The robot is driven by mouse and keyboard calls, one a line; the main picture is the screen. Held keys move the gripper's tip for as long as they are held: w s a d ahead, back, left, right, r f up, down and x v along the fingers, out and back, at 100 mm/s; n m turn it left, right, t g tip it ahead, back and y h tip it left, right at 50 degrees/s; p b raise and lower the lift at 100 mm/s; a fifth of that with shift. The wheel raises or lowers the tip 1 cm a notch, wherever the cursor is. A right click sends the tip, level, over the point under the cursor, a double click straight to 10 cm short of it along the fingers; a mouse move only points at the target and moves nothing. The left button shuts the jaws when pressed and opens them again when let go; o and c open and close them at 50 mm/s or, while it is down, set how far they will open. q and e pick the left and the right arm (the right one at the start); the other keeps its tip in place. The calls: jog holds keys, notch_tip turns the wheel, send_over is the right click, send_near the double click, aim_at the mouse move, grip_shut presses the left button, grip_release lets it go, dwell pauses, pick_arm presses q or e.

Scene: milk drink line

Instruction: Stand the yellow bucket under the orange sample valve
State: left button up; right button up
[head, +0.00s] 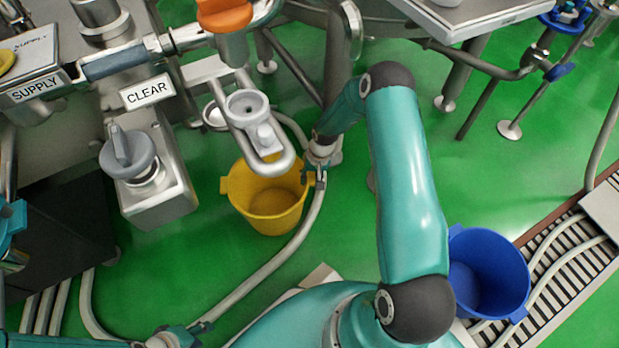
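The yellow bucket (268,212) is upright, low over or on the green floor, left of centre in the head view. A steel loop pipe and a small cup-shaped fitting partly cover its rim from above. The orange valve part (225,14) is at the top, above and left of the bucket in the picture. My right gripper (314,182) is at the bucket's right rim, by its side lug. Its fingers are small and I cannot tell whether they grip it. My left gripper (196,329) is at the bottom left, away from the bucket, and its fingers are unclear.
A blue bucket (487,272) stands at the lower right beside a floor grate (555,285). A hose (262,276) curves along the floor.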

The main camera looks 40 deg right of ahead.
jog(key=o, duration=0.4)
jog(key=shift+r+p, duration=0.3)
jog(key=shift+r, duration=0.25)
notch_tip(320, 180, up, 11)
jog(key=s+d+p, duration=0.1)
jog(key=p, duration=0.2)
jog(key=shift+d+p, duration=0.35)
jog(key=shift+s, duration=0.15)
